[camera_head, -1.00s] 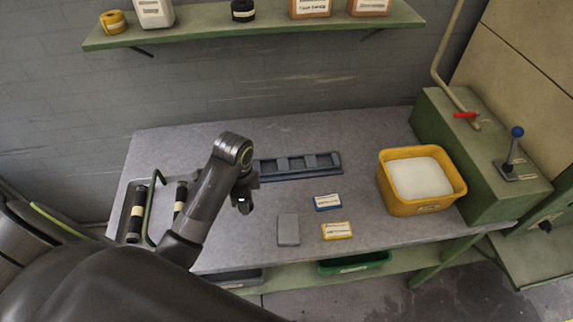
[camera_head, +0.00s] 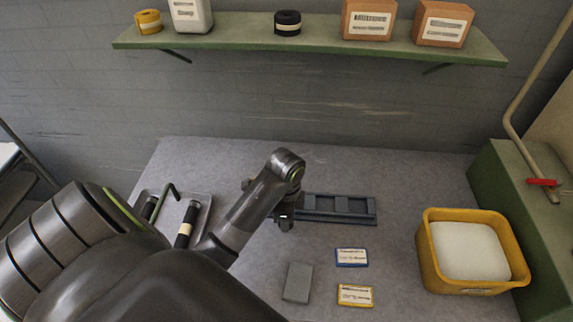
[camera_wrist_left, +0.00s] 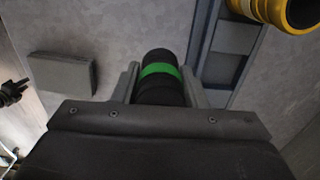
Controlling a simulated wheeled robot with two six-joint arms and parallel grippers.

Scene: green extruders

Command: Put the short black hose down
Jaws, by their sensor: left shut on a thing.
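My left gripper (camera_head: 284,221) is over the grey table, beside the left end of the dark slotted rack (camera_head: 338,217). In the left wrist view my gripper (camera_wrist_left: 163,93) is shut on a short black hose (camera_wrist_left: 154,94) with a green band, held between the two grey fingers. The hose hardly shows in the head view, where the gripper and arm cover it. I cannot tell whether it touches the table. The rack also shows in the left wrist view, to the right of the hose. My right gripper is not in view.
A tray (camera_head: 207,222) at left holds black banded hoses and a green bent bar (camera_head: 164,203). A grey block (camera_head: 298,282), a blue label card (camera_head: 352,257) and a yellow one (camera_head: 355,295) lie in front. A yellow bin (camera_head: 432,268) stands right. A shelf (camera_head: 250,36) hangs behind.

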